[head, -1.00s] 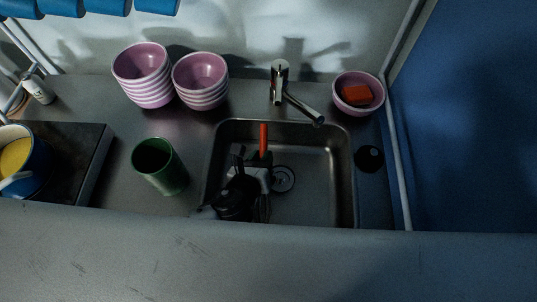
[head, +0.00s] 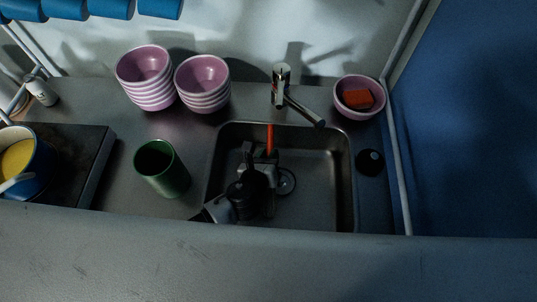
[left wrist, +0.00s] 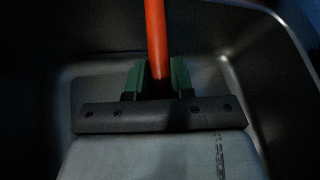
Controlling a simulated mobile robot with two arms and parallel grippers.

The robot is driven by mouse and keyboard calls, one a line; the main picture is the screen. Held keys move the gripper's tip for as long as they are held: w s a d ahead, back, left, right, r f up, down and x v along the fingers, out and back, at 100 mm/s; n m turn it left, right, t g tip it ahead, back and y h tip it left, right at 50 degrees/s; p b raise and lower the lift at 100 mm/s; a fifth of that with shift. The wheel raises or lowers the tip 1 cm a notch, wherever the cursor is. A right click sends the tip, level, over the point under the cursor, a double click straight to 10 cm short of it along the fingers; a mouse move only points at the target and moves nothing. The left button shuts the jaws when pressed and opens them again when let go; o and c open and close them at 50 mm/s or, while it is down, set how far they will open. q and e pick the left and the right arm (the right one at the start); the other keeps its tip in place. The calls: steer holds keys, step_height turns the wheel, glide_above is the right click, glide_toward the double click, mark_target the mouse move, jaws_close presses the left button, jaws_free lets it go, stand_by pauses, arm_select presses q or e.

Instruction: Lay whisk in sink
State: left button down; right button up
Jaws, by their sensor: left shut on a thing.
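The whisk (left wrist: 156,35) shows as an orange-red handle held between the green-padded fingers of my left gripper (left wrist: 158,80) in the left wrist view. In the head view the handle (head: 270,138) points toward the back wall, and my left gripper (head: 268,162) is over the left part of the sink, shut on it. The whisk's wire end is hidden behind my gripper and wrist. The steel sink (head: 318,190) is around and below the gripper; I cannot tell whether the whisk touches its bottom. My right gripper is not in view.
A faucet (head: 280,85) stands behind the sink. A green cup (head: 162,168) stands left of the sink. Striped bowls (head: 148,85) are stacked behind it. A pink bowl (head: 347,108) with an orange-red sponge (head: 358,98) and a black knob (head: 369,162) are at right.

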arm_select(q)
steer(key=c, duration=1)
jaws_free()
steer(key=shift+r, duration=0.2)
steer(key=shift+s+a, duration=0.1)
steer(key=shift+s, duration=0.25)
steer(key=v, duration=1.1)
steer(key=shift+s+r, duration=0.1)
steer(key=shift+r, duration=0.15)
